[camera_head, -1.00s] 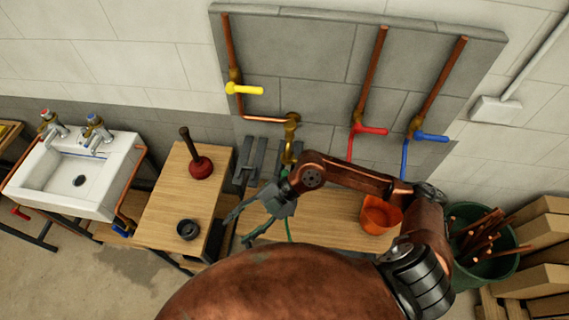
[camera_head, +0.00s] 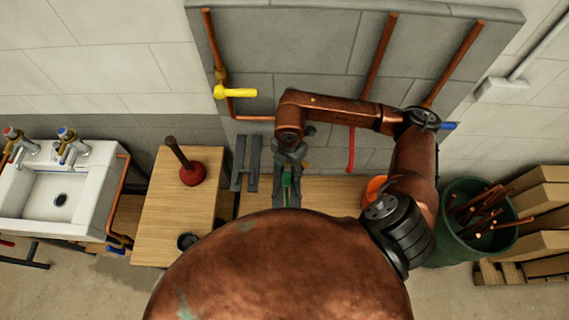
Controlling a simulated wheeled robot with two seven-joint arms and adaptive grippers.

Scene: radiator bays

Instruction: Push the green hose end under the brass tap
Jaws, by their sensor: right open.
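My right gripper (camera_head: 287,198) is open in the middle of the view, with its fingers pointing down the picture over the wooden bench. The green hose (camera_head: 287,180) shows between its two fingers. I cannot tell whether they touch it, and the hose's end is not clear. The brass tap is mostly hidden behind my right arm and gripper. The copper pipe (camera_head: 250,118) running towards it and the yellow handle (camera_head: 235,92) stay visible on the grey wall panel. My left gripper is not in view.
The wooden bench (camera_head: 335,189) is partly hidden by my body. An orange container (camera_head: 375,188) stands behind my right arm. A red plunger (camera_head: 192,173) stands on the left wooden unit (camera_head: 160,215). A white sink (camera_head: 85,190) is at left, a green bin (camera_head: 462,238) at right.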

